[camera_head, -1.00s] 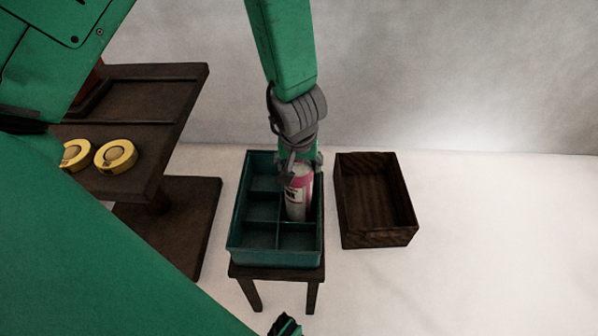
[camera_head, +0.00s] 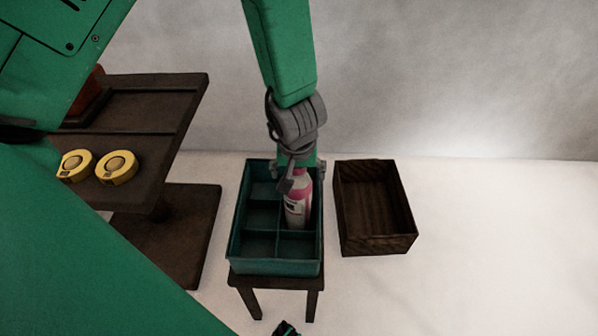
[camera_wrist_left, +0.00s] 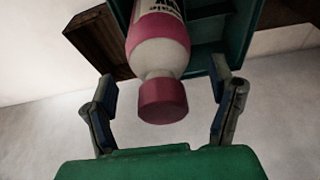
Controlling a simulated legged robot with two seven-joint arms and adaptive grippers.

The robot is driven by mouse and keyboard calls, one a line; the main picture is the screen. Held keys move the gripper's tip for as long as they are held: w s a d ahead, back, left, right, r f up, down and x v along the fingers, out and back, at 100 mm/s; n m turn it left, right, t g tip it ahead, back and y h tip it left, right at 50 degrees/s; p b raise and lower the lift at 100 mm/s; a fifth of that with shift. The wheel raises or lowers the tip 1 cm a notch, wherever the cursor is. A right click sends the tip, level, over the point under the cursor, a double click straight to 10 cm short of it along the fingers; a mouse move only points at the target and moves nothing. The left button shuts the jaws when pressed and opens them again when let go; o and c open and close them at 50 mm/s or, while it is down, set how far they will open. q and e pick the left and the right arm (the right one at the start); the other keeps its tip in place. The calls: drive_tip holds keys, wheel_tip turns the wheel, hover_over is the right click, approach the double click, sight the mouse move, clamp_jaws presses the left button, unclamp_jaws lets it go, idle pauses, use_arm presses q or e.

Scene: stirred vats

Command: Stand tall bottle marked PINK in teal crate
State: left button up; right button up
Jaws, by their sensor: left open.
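The tall bottle (camera_head: 296,208), white with pink bands, stands roughly upright in the teal crate (camera_head: 276,267), in the right-hand column, apparently the middle compartment. My left gripper (camera_head: 297,174) is open above it, with the fingers apart on either side of the bottle's top. In the left wrist view, the bottle (camera_wrist_left: 158,58) shows its pink cap between the open fingers of my left gripper (camera_wrist_left: 163,100), with a gap on both sides. The label is only partly readable. The bottle's base is hidden by the crate's dividers.
The teal crate rests on a small dark stool (camera_head: 252,283). An empty brown wooden box (camera_head: 378,245) lies to its right. A dark shelf (camera_head: 170,120) at left holds two yellow round objects (camera_head: 116,167). The pale floor at right is clear.

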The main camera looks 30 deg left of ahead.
use_arm(q)
drive_tip(key=p+v, duration=0.5)
drive_tip(key=v, duration=0.5)
drive_tip(key=s+a+f+m+g+y, duration=0.1)
drive_tip(key=s+a+f+m, duration=0.35)
drive_tip(key=s+f, duration=0.7)
drive_tip(key=s+d+f+m+g+h, duration=0.1)
drive_tip(key=s+d+f+m+h, duration=0.1)
drive_tip(key=s+f, duration=0.3)
drive_tip(key=s, duration=0.4)
drive_tip(key=shift+h, duration=0.3)
drive_tip(key=shift+s, duration=0.15)
drive_tip(key=shift+r, duration=0.3)
